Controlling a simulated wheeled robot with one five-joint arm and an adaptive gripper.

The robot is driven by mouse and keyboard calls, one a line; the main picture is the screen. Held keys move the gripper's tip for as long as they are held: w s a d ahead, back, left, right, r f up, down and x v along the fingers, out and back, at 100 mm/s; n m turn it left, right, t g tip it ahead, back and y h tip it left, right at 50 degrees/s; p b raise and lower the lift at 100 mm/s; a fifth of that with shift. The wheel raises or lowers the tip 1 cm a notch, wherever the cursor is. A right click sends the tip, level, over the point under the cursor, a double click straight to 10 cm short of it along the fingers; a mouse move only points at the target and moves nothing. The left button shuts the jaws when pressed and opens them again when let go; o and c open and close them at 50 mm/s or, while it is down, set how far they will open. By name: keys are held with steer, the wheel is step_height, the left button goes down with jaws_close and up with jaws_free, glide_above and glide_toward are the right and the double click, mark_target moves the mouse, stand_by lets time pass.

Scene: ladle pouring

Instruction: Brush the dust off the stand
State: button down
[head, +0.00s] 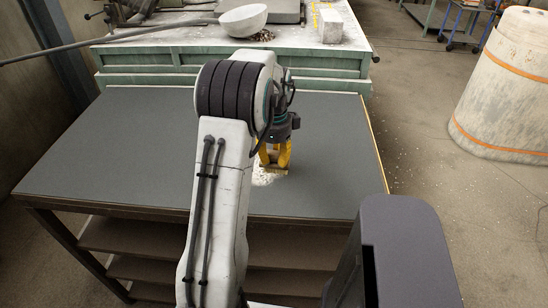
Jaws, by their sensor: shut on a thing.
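The stand (120,150) is a wide bench with a dark grey top and brown shelves below. A pale patch of dust (262,180) lies on its top, right of the middle, partly hidden by my arm. My gripper (274,157) has yellow fingers and points down just over the dust. It is shut on a small brown brush (273,168), mostly hidden between the fingers. The brush is low at the dust patch; I cannot tell whether it touches the top.
Behind the stand is a pale green workbench (150,58) with a long-handled ladle (243,20), a pale block (330,26) and some debris. A large pale vessel (508,85) with orange bands stands at the right. The stand's top left of my arm is clear.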

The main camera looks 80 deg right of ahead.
steer(key=shift+w+d+r+p, duration=0.1)
steer(key=shift+w+d+p, duration=0.05)
steer(key=shift+d+p, duration=1.25)
steer(key=shift+w+d+r+p, duration=0.1)
steer(key=shift+d+p, duration=1.1)
steer(key=shift+d, duration=0.25)
steer(key=shift+d+f+p, duration=0.25)
steer(key=shift+d+p, duration=0.65)
steer(key=shift+d, duration=0.15)
steer(key=shift+w, duration=0.1)
steer(key=shift+w, duration=0.1)
